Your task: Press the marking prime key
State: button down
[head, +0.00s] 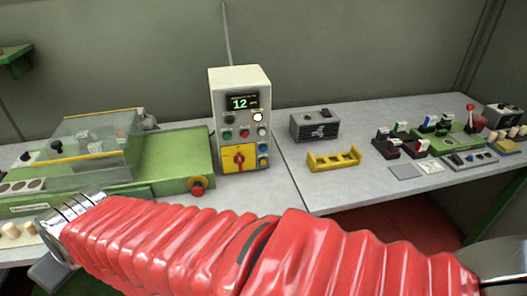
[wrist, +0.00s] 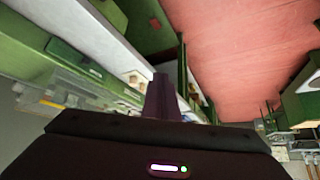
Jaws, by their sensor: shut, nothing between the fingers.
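A pale upright control box (head: 240,125) stands on the bench with a small display reading 12. Its front has several coloured buttons, among them a bright white one (head: 258,117), a green one (head: 227,134) and a blue one (head: 263,149). The labels are too small to read, so I cannot tell which one is the marking prime key. My gripper (wrist: 161,80) is shut and empty in the wrist view, its dark fingers together. In the head view my red-sleeved arm reaches across the front to the lower left, apart from the control box.
A green machine with a clear cover (head: 95,140) stands left of the box, with a red mushroom button (head: 197,190) at its corner. A yellow rack (head: 333,160) and a grey box (head: 314,125) sit to the right. Several small tools and corks lie farther right.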

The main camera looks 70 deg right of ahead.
jog(key=w+d+f+m+t+h, duration=0.1)
jog(key=w+d+f+m+h, duration=0.2)
jog(key=d, duration=0.8)
jog(key=w+d+f+m+t+h, duration=0.15)
jog(key=w+d+h, duration=0.25)
jog(key=d, duration=0.7)
jog(key=s+d+f+m+g+h, duration=0.2)
jog(key=s+d, duration=0.2)
jog(key=d, duration=0.3)
jog(key=s+d+f+m+g+h, duration=0.1)
jog(key=s+d+f+g+h, duration=0.15)
jog(key=d, duration=0.45)
jog(key=s+d+m+g+h, duration=0.1)
jog(key=s+d+g+h, duration=0.2)
jog(key=s, duration=1)
jog(key=s+d+f+m+g+h, duration=0.1)
jog(key=s+d+g, duration=0.5)
jog(key=s, duration=0.8)
jog(key=shift+d+f+m+g+h, duration=0.2)
jog(key=shift+m+g+h, duration=0.25)
jog(key=shift+g+h, duration=0.6)
